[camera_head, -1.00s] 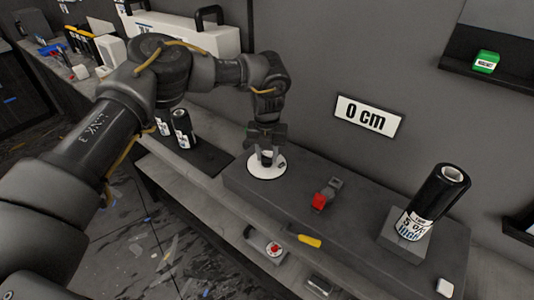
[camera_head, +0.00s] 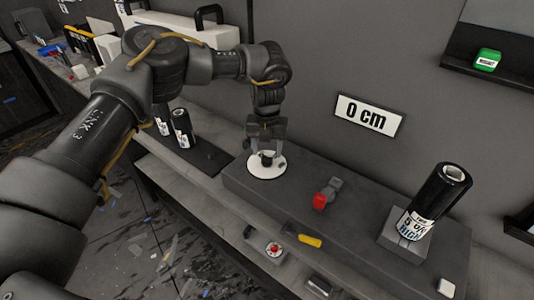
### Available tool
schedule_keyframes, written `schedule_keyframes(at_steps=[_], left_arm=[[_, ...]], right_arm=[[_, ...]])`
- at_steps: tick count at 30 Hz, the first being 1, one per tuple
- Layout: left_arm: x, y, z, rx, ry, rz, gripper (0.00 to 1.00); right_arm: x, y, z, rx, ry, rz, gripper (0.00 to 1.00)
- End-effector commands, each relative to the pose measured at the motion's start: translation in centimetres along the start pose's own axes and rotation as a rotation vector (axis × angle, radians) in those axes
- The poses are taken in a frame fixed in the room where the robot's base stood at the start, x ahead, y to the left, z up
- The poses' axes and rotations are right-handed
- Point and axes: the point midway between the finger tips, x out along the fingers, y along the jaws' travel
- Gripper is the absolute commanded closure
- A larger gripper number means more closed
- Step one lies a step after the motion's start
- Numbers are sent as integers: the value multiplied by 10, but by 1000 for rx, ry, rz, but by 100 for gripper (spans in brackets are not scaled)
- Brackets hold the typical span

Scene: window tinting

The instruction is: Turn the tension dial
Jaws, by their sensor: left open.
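The tension dial is a white disc (camera_head: 267,171) with a dark knob (camera_head: 266,157) in its middle, on the left part of a dark grey bench unit. My left gripper (camera_head: 266,148) points down over the dial, its two fingers apart, one on each side of the knob. I cannot tell whether the fingers touch the knob. My right gripper is not in view.
A red-ended grey clamp or lever (camera_head: 326,195) stands right of the dial. A yellow-handled tool (camera_head: 303,238) lies at the unit's front edge. A black roll (camera_head: 437,200) stands at the right. A sign reading "0 cm" (camera_head: 369,115) hangs on the wall. Black rolls (camera_head: 182,128) stand left.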

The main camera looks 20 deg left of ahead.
Motion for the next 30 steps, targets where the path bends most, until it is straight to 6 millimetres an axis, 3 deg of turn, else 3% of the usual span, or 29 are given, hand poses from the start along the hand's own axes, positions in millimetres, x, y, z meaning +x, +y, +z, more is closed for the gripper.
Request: schedule_keyframes(at_steps=[6, 13, 18, 30], left_arm=[[-44, -1, 1, 1, -4, -2, 45], [-79, 0, 0, 1, -2, -1, 45], [-88, 0, 0, 1, 0, -1, 45], [-89, 0, 0, 1, 0, -1, 45]], right_arm=[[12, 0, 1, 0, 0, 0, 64], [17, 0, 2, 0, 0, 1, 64], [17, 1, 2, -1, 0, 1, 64], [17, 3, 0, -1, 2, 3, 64]])
